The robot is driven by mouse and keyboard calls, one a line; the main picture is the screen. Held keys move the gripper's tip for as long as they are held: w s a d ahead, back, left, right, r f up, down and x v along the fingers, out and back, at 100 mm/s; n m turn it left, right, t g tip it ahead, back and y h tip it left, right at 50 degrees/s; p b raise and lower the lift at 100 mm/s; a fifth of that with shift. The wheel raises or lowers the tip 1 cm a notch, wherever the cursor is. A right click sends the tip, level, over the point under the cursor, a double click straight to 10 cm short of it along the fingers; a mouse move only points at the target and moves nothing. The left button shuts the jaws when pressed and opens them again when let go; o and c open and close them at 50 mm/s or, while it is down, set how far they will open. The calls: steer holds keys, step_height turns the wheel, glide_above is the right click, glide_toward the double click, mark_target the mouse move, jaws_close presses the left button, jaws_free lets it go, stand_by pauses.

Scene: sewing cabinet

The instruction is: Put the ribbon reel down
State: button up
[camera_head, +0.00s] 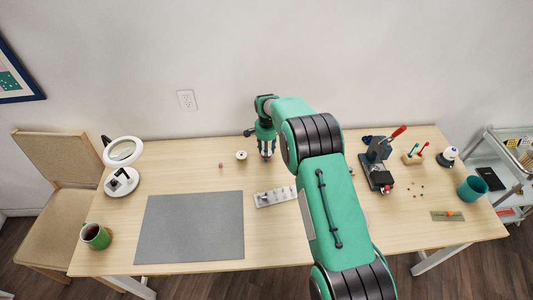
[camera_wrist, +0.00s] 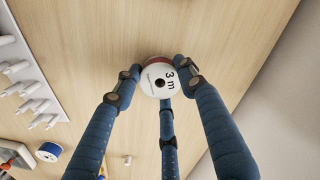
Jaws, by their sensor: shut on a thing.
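In the head view my gripper (camera_head: 267,155) points down at the back middle of the table (camera_head: 190,178), and the held reel is mostly hidden there. I cannot tell whether the reel touches the table.
A second reel, white with a blue edge (camera_wrist: 48,152), lies left of my gripper. A pegged rack (camera_head: 275,197) lies in front, with a grey mat (camera_head: 190,228) to its left. A press with a red lever (camera_head: 378,165) stands to the right. The wall is close behind.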

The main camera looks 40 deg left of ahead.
steer(key=shift+f, duration=0.3)
steer(key=shift+f, duration=0.15)
steer(key=o, duration=1)
step_height(320, 180, up, 12)
steer(key=p, duration=0.1)
steer(key=shift+r, duration=0.2)
stand_by(0.8)
